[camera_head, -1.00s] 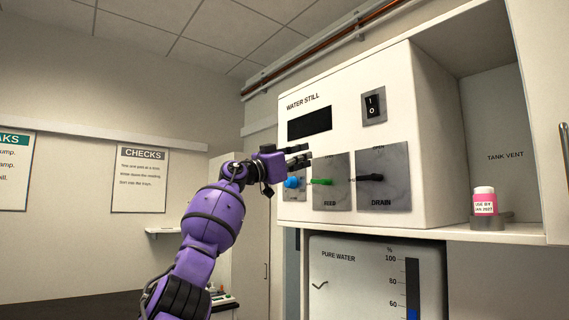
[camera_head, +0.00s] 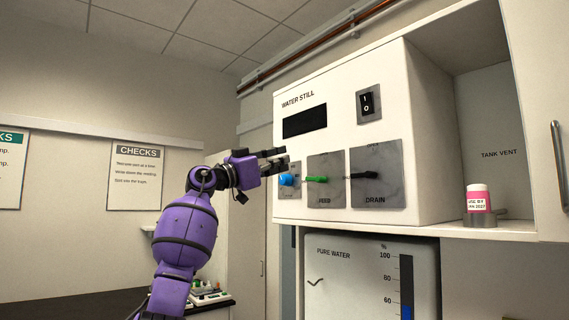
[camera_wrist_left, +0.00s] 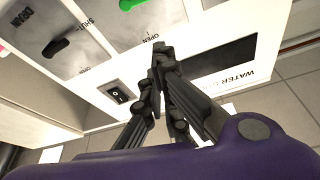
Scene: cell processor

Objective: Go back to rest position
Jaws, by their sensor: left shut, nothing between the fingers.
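My left gripper (camera_head: 277,160) is in front of the left side of the white water still (camera_head: 330,100), near its blue knob (camera_head: 287,179). Its fingers are shut and empty; the left wrist view (camera_wrist_left: 160,50) shows the tips together. The green feed handle (camera_head: 316,179) and the black drain handle (camera_head: 364,175) both lie level, to the right of my gripper. In the left wrist view the still's panel is seen upside down, with the black power switch (camera_wrist_left: 118,94) to the left of the fingers. I cannot tell whether the fingertips touch the panel. My right gripper is not in view.
A pink-labelled bottle (camera_head: 479,198) stands on the shelf in the tank vent recess at right. The pure water gauge (camera_head: 405,285) is below the still. A bench (camera_head: 75,306) is at lower left. The space left of my arm, before the wall, looks clear.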

